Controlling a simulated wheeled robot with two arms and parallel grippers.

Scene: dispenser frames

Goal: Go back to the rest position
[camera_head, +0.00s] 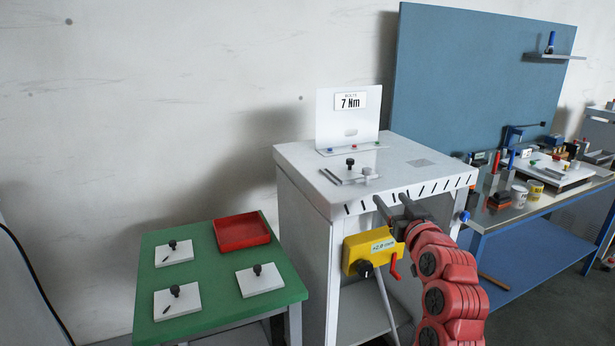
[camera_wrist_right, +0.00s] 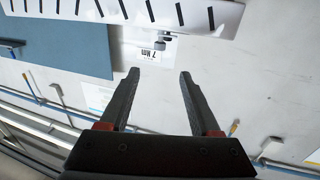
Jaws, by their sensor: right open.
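My right arm (camera_head: 445,275) is red and rises from the lower right in the head view. Its gripper (camera_head: 393,204) is at the front edge of the white-topped stand (camera_head: 295,156), beside a yellow unit (camera_head: 355,252) labelled "+2.0 cNm". In the right wrist view the same gripper (camera_wrist_right: 155,85) has its two dark fingers apart with nothing between them. The stand's slotted edge (camera_wrist_right: 180,14) shows along the top of that view. My left gripper is in neither view.
A "7 Nm" sign (camera_head: 349,101) stands on the white stand. A green table (camera_head: 215,280) at left holds a red tray (camera_head: 242,243) and several white plates with black knobs. A cluttered blue workbench (camera_head: 530,235) stands at right before a blue panel (camera_head: 470,75).

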